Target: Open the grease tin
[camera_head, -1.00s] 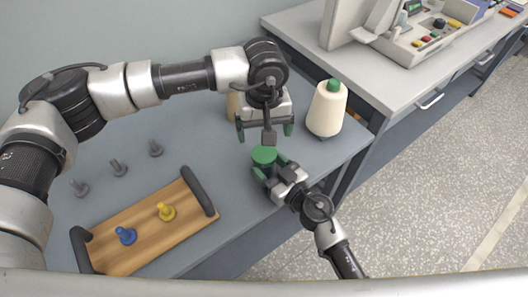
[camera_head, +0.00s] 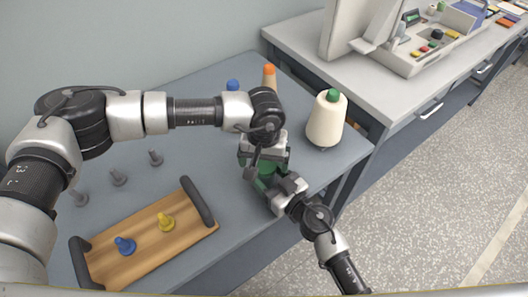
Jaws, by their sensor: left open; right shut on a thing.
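The grease tin (camera_head: 274,167), with its green lid, is near the right front of the grey-blue table and is mostly hidden now between my two grippers. My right gripper (camera_head: 266,186) reaches in from the lower right and is shut on the tin. My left gripper (camera_head: 266,168) points down from above, open, with its fingers over and close around the top of the tin. Whether its fingers touch the lid cannot be told.
A cream thread cone with a green top (camera_head: 326,120) stands just right of the grippers. Cones with orange (camera_head: 268,78) and blue (camera_head: 233,86) tops stand behind. Grey pegs (camera_head: 118,176) stand at left.

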